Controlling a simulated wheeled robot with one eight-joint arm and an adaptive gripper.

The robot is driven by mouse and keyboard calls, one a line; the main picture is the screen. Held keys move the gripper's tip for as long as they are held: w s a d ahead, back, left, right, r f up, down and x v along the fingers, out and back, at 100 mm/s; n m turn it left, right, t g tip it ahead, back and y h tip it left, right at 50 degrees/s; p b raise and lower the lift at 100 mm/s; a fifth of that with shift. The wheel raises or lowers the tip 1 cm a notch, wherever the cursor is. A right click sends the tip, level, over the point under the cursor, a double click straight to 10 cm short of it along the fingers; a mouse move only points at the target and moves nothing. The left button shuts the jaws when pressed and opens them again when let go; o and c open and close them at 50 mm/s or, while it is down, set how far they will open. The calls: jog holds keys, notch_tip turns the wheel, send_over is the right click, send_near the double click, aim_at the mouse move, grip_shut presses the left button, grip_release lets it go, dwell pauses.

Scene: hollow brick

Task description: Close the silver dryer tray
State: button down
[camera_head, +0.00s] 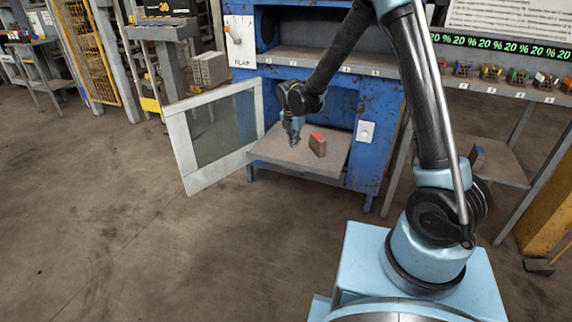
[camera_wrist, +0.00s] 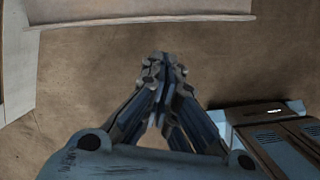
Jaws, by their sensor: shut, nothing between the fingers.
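The silver dryer tray (camera_head: 285,155) sticks out of the blue dryer (camera_head: 377,104), with a red-topped brick (camera_head: 318,145) lying on it. In the wrist view the tray's edge (camera_wrist: 140,22) crosses the top of the picture. The dryer's glazed door (camera_head: 216,128) stands open on the left; its pale frame shows in the wrist view (camera_wrist: 17,60). My gripper (camera_head: 294,138) shows against the tray's left part in the head view. In the wrist view my gripper (camera_wrist: 163,65) is shut and empty, with bare floor between its tips and the tray edge. Contact with the tray is not visible.
A white switch plate (camera_head: 366,132) is on the dryer right of the opening. A shelf with small bricks (camera_head: 490,73) stands at the right, grey blocks (camera_head: 209,69) at the back left. The floor (camera_head: 150,235) in front is clear.

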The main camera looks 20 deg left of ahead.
aim_at(305, 139)
jog(key=s+a+f+n, duration=0.2)
jog(key=a+f+n, duration=0.1)
jog(key=a+f, duration=0.3)
jog(key=shift+w+d+f, duration=0.1)
jog(key=shift+w+f, duration=0.95)
jog(key=shift+f, duration=0.5)
jog(key=shift+w+d+f, duration=0.1)
jog(key=shift+w+f, duration=1)
jog(key=shift+f, duration=0.5)
jog(key=shift+w+d+f, duration=0.1)
jog(key=shift+w+f, duration=0.95)
jog(key=shift+f, duration=0.5)
jog(key=shift+w, duration=0.1)
jog(key=w, duration=0.9)
jog(key=w+d, duration=0.1)
jog(key=w, duration=0.9)
jog(key=w+d, duration=0.1)
jog(key=w, duration=0.8)
jog(key=shift+w+d, duration=0.1)
jog(key=shift+w, duration=0.2)
jog(key=shift+w+r, duration=0.1)
